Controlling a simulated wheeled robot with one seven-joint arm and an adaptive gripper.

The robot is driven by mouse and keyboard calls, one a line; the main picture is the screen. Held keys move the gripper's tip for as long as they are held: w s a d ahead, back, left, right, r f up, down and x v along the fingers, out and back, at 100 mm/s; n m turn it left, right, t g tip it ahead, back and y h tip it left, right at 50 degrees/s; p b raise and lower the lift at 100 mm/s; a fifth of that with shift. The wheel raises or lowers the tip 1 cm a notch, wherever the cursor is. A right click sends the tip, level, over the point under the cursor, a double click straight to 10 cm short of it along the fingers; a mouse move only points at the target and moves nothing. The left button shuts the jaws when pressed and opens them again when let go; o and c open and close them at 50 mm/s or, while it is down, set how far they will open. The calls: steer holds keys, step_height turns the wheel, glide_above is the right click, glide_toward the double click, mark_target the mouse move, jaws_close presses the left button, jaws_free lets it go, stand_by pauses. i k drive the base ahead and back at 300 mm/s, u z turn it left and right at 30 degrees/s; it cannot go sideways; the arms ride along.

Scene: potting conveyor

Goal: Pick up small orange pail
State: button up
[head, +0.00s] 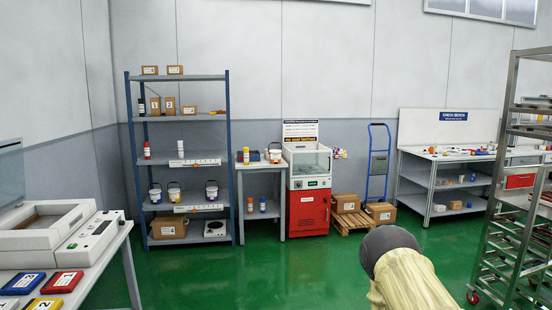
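No pail that is plainly orange all over can be made out from here. A small whitish pail with a reddish-orange patch (275,156) stands on the narrow side table, far off; its details are too small to tell. Several white pails with dark bands stand on the blue shelf unit, among them one at the right (211,190) and one with a yellowish label (174,192). A beige part of my arm with a dark rounded end shows at the lower right. My gripper itself is not in view.
The blue shelf rack (229,130) and the side table (262,169) stand by the back wall, beside a red cabinet machine (309,211). A workbench (425,160) and metal rack (497,180) are right; a table with a device (60,235) is left. Green floor between is clear.

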mark_target(275, 156)
steer(key=z, duration=0.15)
steer(key=i, duration=0.65)
steer(key=z, duration=0.35)
steer(key=i, duration=3.65)
steer(key=u, duration=0.75)
steer(key=i, duration=1.65)
steer(key=u, duration=0.55)
